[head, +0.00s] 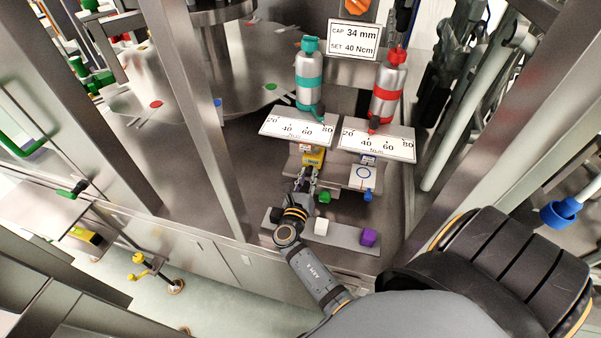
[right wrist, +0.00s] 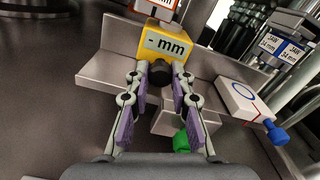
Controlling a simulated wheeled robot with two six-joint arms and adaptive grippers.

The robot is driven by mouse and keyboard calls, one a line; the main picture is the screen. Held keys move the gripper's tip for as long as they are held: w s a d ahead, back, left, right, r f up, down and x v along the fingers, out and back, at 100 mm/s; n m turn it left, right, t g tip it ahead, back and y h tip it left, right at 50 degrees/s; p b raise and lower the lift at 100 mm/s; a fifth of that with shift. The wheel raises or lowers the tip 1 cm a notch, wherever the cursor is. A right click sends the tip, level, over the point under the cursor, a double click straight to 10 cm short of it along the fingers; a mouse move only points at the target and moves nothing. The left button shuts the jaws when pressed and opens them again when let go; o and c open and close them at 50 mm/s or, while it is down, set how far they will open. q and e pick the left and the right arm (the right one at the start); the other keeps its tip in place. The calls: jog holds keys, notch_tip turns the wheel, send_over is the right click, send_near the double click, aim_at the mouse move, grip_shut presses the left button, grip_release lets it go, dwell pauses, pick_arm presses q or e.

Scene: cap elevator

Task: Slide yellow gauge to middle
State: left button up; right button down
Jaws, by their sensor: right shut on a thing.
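The yellow gauge (head: 313,157), marked "mm", sits on a grey ledge below the left white scale (head: 296,129), under about its 60 mark. It also shows at the top of the right wrist view (right wrist: 166,44), with a black knob (right wrist: 160,71) on its near face. My right gripper (head: 306,181) reaches it from the front, and its fingertips are shut on that knob. A red-edged label above the gauge is partly cut off in the right wrist view. My left gripper is not in view.
A white block with a blue circle (head: 362,177) and a blue knob (head: 367,195) is to the right. A green knob (head: 324,198) is close beside my right gripper.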

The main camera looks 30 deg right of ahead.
pick_arm(q)
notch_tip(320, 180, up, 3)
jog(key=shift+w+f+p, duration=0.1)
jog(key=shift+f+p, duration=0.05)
jog(key=shift+p, duration=0.7)
pick_arm(e)
jog(key=s+d, duration=0.4)
jog(key=s, duration=0.1)
jog(key=shift+s+d, duration=0.2)
jog(key=shift+d, duration=0.1)
jog(key=c, duration=1.1)
grip_release()
jog(key=shift+c, duration=0.2)
